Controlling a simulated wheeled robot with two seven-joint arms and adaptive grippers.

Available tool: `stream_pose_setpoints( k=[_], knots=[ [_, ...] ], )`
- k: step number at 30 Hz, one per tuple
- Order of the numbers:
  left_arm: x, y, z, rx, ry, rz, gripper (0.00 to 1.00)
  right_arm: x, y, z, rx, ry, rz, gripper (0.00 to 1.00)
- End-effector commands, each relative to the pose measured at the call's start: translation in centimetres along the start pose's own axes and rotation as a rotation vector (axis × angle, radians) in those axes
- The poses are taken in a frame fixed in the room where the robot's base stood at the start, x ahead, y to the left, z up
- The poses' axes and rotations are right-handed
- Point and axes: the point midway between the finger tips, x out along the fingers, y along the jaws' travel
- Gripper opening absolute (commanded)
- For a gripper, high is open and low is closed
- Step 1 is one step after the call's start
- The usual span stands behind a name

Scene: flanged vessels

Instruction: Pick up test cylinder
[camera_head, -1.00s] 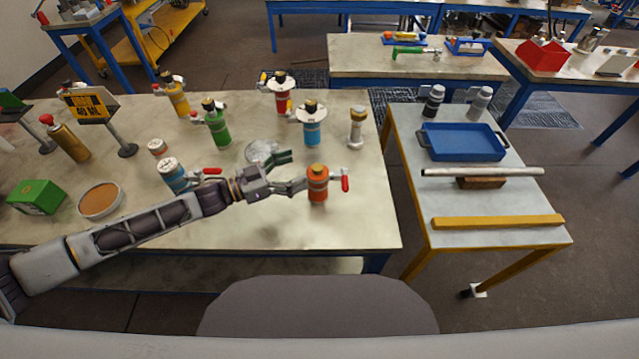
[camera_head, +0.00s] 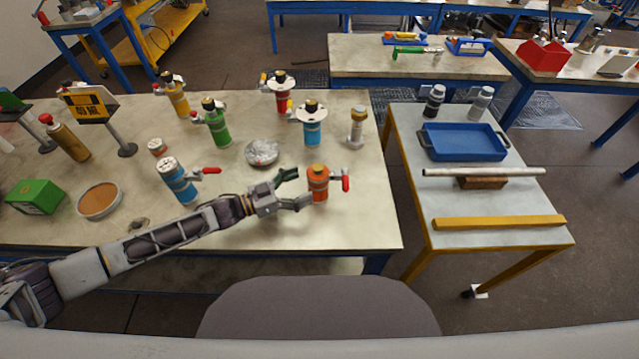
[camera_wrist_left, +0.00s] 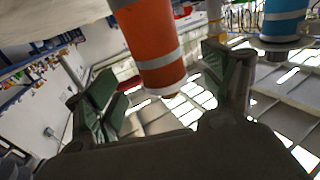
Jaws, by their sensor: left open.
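Which vessel is the test cylinder, I cannot tell for sure; my left gripper (camera_head: 302,189) is at the orange cylinder (camera_head: 318,185) near the front right of the bench. This cylinder has grey bands, a cap and a red-handled valve on its right. My gripper is open, just left of it, its fingers pointing toward it. In the left wrist view the orange cylinder (camera_wrist_left: 152,45) appears between the two open, green-padded fingers (camera_wrist_left: 165,95), not clamped. Whether a finger touches it, I cannot tell. My right gripper is out of view.
Behind stand a flanged blue vessel (camera_head: 312,127), a red one (camera_head: 282,98), a green one (camera_head: 216,125) and a yellow one (camera_head: 177,98). A blue cylinder with red valve (camera_head: 176,184) stands left. The side table holds a blue tray (camera_head: 462,142). Bench front right is clear.

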Motion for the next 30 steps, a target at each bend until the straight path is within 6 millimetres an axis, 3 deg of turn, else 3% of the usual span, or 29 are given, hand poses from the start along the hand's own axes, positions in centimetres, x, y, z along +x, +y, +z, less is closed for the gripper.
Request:
stream_pose_setpoints(
  k=[14,30],
  knots=[
    [0.7,0.0,0.0,0.000,-0.001,0.000,0.82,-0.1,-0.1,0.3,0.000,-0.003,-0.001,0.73],
    [5.6,0.0,-0.1,0.000,0.000,0.001,0.82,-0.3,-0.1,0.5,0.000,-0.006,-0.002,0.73]
  ],
)
